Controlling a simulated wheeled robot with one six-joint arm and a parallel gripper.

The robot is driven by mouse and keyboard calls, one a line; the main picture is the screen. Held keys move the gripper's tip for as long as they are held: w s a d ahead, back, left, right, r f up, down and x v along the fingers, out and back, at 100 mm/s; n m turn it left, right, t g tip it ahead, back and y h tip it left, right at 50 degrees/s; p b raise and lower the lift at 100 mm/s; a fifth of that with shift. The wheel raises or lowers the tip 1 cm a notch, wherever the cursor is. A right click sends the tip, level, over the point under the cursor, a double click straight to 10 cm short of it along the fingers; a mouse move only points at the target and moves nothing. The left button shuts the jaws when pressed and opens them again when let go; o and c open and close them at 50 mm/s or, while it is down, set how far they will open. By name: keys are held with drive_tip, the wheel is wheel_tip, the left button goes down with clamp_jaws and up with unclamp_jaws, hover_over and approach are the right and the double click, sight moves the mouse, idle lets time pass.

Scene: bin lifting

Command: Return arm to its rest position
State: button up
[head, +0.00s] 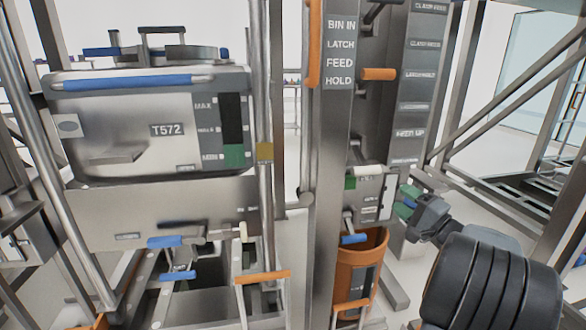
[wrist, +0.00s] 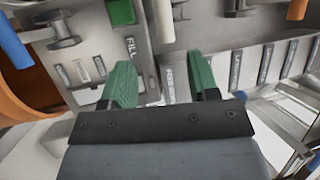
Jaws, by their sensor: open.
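My gripper (head: 408,201) is at the right of the head view, in front of a grey control box (head: 371,198) on the column. In the wrist view my gripper (wrist: 165,88) shows its two green fingers spread apart, with nothing between them. Labelled panels lie beyond the fingertips. A green button or marker (wrist: 121,12) and a pale lever (wrist: 161,20) sit just beyond the fingers. I cannot tell whether the fingertips touch the panel. My dark ribbed arm link fills the lower right of the head view.
A steel bin marked T572 (head: 168,130) stands at the left. A labelled column (head: 338,120) rises in the middle, with an orange handle (head: 379,74). Metal frame bars stand at the right. Pale floor shows between the frames.

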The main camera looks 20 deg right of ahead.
drive_tip(key=a+r+n+g+y+p, duration=0.1)
drive_tip(key=a+r+n+g+p, duration=0.2)
drive_tip(key=a+p, duration=0.4)
drive_tip(key=s+a+r+n+g+y+p, duration=0.1)
drive_tip(key=a+r+g+p, duration=0.3)
drive_tip(key=a, duration=0.5)
drive_tip(key=a+r+n+g+y+p, duration=0.2)
drive_tip(key=a+g+p, duration=0.35)
drive_tip(key=a, duration=0.25)
drive_tip(key=s+a+r+n+g+h+p, duration=0.3)
drive_tip(key=s+a+r+n+h+p, duration=0.3)
drive_tip(key=p, duration=1.2)
drive_tip(key=s+r+n+h, duration=0.2)
drive_tip(key=s+r+h, duration=0.1)
drive_tip(key=s+r, duration=0.1)
drive_tip(key=shift+s+r+g+p, duration=0.35)
drive_tip(key=shift+s+r, duration=0.05)
drive_tip(key=shift+r, duration=0.3)
drive_tip(key=shift+a, duration=0.1)
drive_tip(key=shift+c, duration=0.5)
